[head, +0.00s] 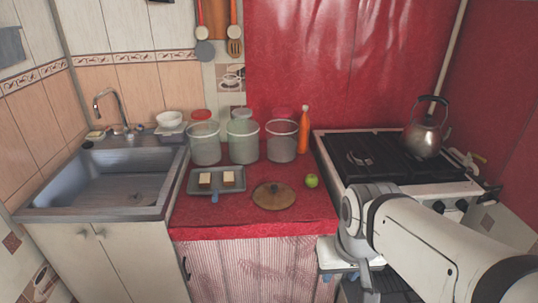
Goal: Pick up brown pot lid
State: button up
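The brown pot lid (274,196) lies flat on the red oilcloth counter (320,209), near its front edge. It is round, with a small dark knob on top. My arm reaches in from the lower right of the head view. My gripper (369,289) hangs at the arm's end, in front of the stove and below counter height. It is to the right of the lid and well apart from it. Its fingertips are not clear enough to show whether it is open or shut.
A tray (213,190) with two small blocks lies left of the lid, and a green apple (311,181) right of it. Several jars and an orange bottle (304,130) stand behind. A sink (125,180) is left; a stove (375,153) with a kettle (421,142) is right.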

aim_at(271, 195)
jog(key=u, duration=0.1)
jog(key=i, duration=0.8)
jog(key=u, duration=0.4)
jog(key=k, duration=0.9)
jog(key=u, duration=0.15)
jog(key=i, duration=1.4)
jog(key=z, duration=0.05)
